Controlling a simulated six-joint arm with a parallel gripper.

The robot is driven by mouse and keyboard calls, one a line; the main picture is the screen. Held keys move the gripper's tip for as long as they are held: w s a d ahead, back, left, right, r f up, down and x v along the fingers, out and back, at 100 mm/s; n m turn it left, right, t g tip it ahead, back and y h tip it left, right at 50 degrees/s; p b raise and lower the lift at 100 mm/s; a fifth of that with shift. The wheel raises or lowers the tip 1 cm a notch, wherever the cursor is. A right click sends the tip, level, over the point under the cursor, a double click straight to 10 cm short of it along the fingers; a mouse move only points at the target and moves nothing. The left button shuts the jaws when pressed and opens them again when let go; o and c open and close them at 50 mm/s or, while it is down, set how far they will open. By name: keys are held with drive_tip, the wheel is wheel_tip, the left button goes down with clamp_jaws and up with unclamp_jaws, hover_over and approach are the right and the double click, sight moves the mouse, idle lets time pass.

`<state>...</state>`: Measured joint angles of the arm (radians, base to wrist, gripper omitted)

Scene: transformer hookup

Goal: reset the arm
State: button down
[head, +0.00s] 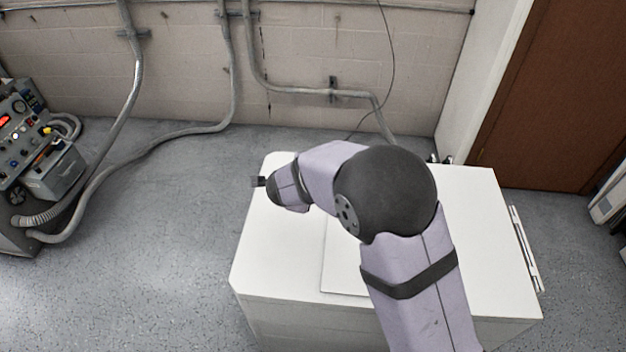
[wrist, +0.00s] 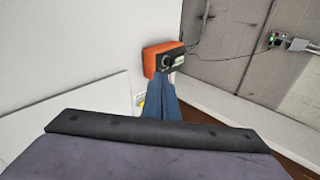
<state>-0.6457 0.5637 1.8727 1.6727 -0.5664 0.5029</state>
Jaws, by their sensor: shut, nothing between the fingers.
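My arm reaches over a white cabinet (head: 265,275) in the head view and bends to the left. My gripper (head: 257,182) shows as a small dark tip past the cabinet's left edge, and how high it is above the cabinet is hard to tell. In the wrist view my gripper (wrist: 163,82) shows as narrow blue-grey fingers, shut with nothing between them. Beyond the fingertips is an orange box-shaped device (wrist: 153,58) with a dark and grey face. I cannot make it out in the head view.
A grey control console (head: 30,140) with knobs and a red display stands at the far left. Metal conduits (head: 235,60) run along the block wall. A brown door (head: 555,95) is at the right. Grey floor (head: 165,250) left of the cabinet is mostly clear.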

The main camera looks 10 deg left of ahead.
drive_tip(key=shift+s+r, duration=0.25)
drive_tip(key=shift+s, duration=0.05)
